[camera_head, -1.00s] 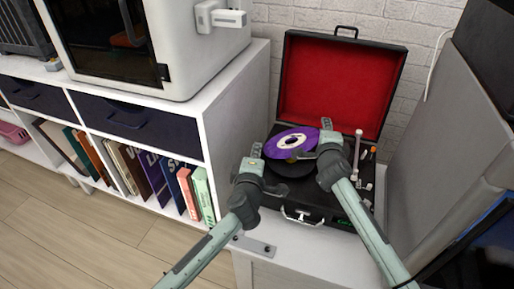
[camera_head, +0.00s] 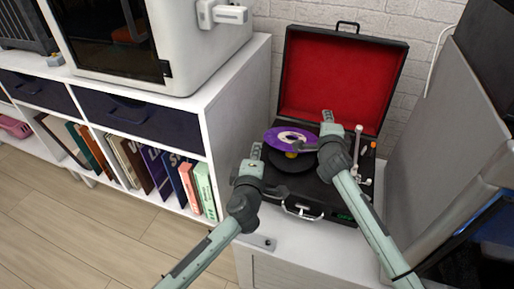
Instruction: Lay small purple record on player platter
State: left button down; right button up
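The small purple record (camera_head: 273,136), with a white label, shows above the back part of the player's black platter (camera_head: 292,167), with a yellow piece (camera_head: 291,155) visible just in front of it. The record looks raised off the platter; what supports it is unclear. My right gripper (camera_head: 315,134) is at the record's right edge with its fingers spread, one behind and one in front; contact is hard to tell. My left gripper (camera_head: 268,171) is open and empty at the player's front left, beside the platter.
The record player's red-lined lid (camera_head: 340,80) stands open behind. The tonearm (camera_head: 357,150) is right of the platter. A white shelf (camera_head: 235,100) with books stands left, a grey panel (camera_head: 430,150) right.

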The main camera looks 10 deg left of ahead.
pick_arm(q)
jog(key=shift+s, duration=0.4)
pick_arm(e)
jog(key=shift+r, duration=0.25)
